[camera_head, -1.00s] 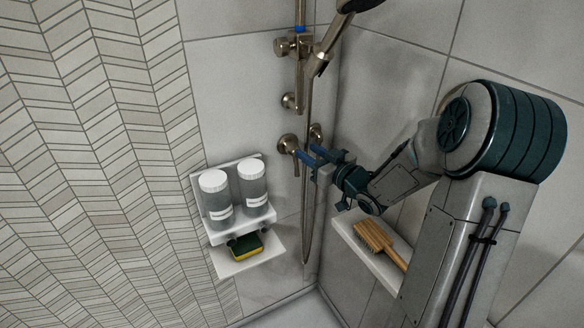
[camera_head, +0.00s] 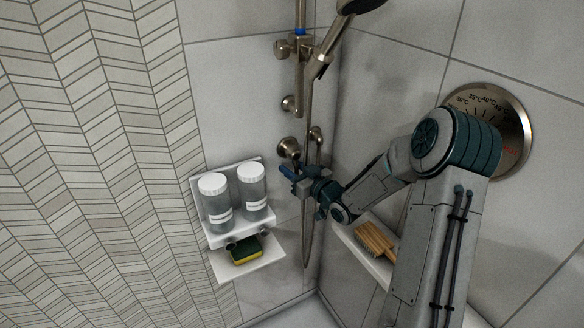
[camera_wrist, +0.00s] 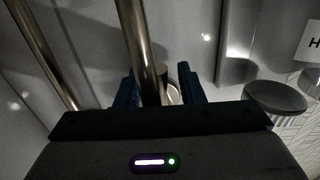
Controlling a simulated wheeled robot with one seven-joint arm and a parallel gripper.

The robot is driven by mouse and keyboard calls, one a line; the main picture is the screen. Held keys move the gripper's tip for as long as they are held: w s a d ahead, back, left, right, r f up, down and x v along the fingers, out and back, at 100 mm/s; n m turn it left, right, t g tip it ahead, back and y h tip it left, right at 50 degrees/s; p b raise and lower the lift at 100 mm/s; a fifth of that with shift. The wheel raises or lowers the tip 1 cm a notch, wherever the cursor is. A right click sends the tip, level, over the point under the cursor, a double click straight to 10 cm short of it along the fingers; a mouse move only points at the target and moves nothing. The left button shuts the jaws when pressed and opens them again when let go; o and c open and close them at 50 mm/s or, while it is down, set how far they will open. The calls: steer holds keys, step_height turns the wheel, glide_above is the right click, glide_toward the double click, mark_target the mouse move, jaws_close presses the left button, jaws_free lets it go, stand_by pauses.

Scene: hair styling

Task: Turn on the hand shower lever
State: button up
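The bronze shower valve (camera_head: 288,147) is on the tiled wall near the corner, and its lever (camera_head: 297,160) is mostly hidden by my gripper. My gripper (camera_head: 285,171) is just below the valve, its blue fingers pointing left. In the wrist view, the fingers of my gripper (camera_wrist: 158,82) stand apart. A metal bar (camera_wrist: 137,45) runs down between them toward a round metal end, with gaps on both sides; I cannot tell whether it touches a finger. The hand shower (camera_head: 325,50) hangs in its holder above.
A white rack (camera_head: 240,238) with two bottles and a sponge is below left of my gripper. A brush (camera_head: 375,240) lies on a shelf (camera_head: 352,243) along the right wall. A round temperature dial (camera_head: 515,130) is behind my arm. The hose (camera_head: 308,225) hangs close by.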

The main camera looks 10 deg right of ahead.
steer(key=shift+w+a, duration=0.1)
steer(key=shift+w, duration=0.05)
steer(key=shift+c, duration=0.3)
jaws_close()
